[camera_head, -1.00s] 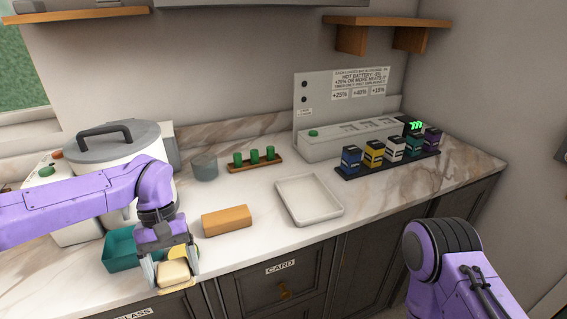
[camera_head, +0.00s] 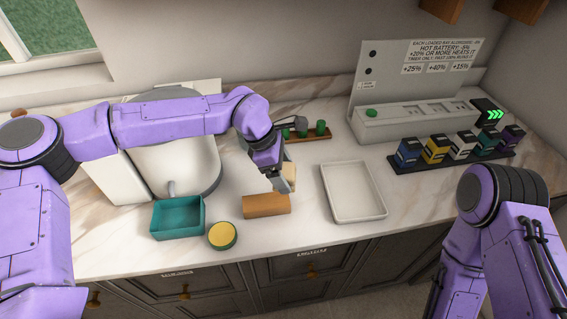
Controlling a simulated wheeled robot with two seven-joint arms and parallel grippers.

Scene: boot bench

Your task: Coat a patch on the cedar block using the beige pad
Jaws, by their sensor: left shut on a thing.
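The cedar block (camera_head: 264,206), an orange-brown bar, lies on the marble counter near its front edge. My left gripper (camera_head: 284,184) is over the block's far right side, pointing down. It is shut on the beige pad (camera_head: 290,172), which shows only partly behind the fingers. I cannot tell whether the pad touches the block. A round tin with a yellow top (camera_head: 222,235) stands in front of the block, to its left. My right arm comes in at the right, but its gripper is out of view.
A teal open box (camera_head: 177,219) stands left of the block. A white tray (camera_head: 353,192) lies to its right. Behind are a large lidded pot (camera_head: 170,160) and a rack with green pegs (camera_head: 305,134). Several coloured packs (camera_head: 460,149) stand at the right back.

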